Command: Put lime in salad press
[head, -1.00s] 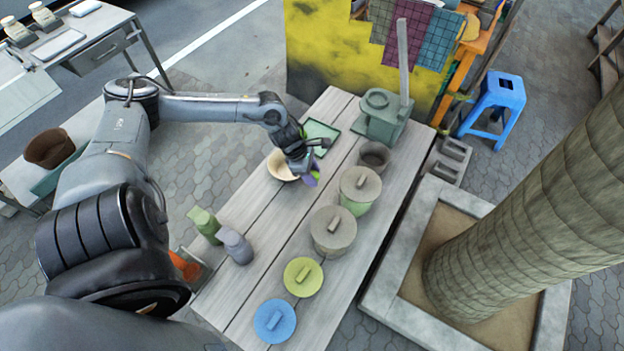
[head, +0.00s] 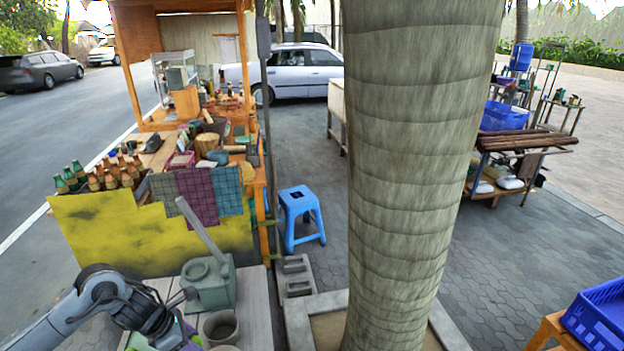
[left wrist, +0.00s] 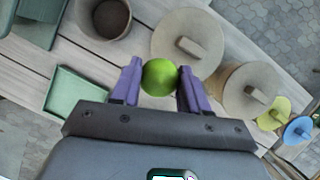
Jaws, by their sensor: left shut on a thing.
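The lime (left wrist: 159,77) is a bright green ball in the left wrist view. My left gripper (left wrist: 160,82) has its two purple fingers shut on it, one on each side. The lime is held above the table. In the head view my left gripper (head: 185,345) is at the bottom edge, mostly cut off, and the lime does not show clearly there. The press (head: 208,284) is a grey-green block with a long upright handle (head: 203,226), standing on the table just beyond my left arm. A corner of it seems to show at the top left of the left wrist view.
A brown open bowl (head: 221,326) stands close to the press; it also shows in the left wrist view (left wrist: 108,18). Lidded pots (left wrist: 188,46) and a green tray (left wrist: 75,92) are near the gripper. A thick tree trunk (head: 415,150) and a blue stool (head: 301,218) stand off the table.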

